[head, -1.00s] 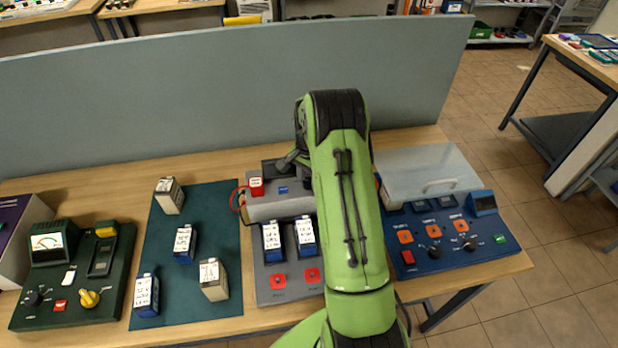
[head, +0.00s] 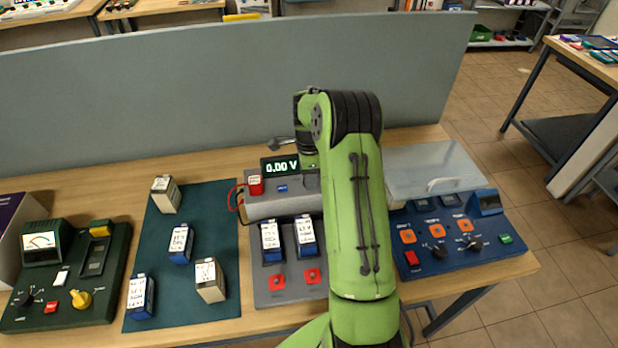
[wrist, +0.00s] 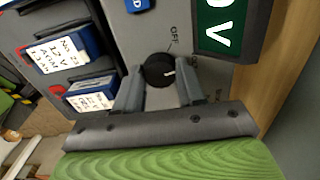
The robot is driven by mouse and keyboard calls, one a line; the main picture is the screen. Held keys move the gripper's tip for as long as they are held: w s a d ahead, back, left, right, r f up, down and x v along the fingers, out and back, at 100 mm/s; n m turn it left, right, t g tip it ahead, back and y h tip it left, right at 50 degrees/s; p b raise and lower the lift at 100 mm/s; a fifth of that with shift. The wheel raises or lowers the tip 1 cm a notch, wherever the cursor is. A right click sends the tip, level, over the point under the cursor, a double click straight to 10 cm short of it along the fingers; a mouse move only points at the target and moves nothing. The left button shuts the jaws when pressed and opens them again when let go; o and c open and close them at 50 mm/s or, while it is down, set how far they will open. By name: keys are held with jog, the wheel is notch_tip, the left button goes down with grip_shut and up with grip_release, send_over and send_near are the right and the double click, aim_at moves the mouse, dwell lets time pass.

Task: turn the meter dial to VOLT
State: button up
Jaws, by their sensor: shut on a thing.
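The meter dial (wrist: 158,70) is a round black knob with a white pointer mark on the grey meter panel. The mark points right in the wrist view, toward a partly hidden label beside my finger and away from the OFF label (wrist: 174,36). My gripper (wrist: 160,88) is shut on the dial, one finger on each side. The meter's display (head: 281,166) reads 0.00 V in the head view; its lit green face also shows in part in the wrist view (wrist: 220,25). My arm hides the dial and fingertips in the head view.
Two blue-and-white batteries (head: 271,240) sit in the meter station beside the dial. A green mat (head: 215,290) with several batteries lies to the left. A blue panel (head: 440,262) with a clear cover is at right. A grey partition (head: 200,100) stands behind.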

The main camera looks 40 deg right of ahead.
jog(key=shift+m, duration=0.7)
jog(key=o, duration=0.8)
jog(key=shift+r, duration=0.15)
notch_tip(320, 180, up, 16)
jog(key=shift+f+p, duration=0.2)
jog(key=shift+p, duration=0.45)
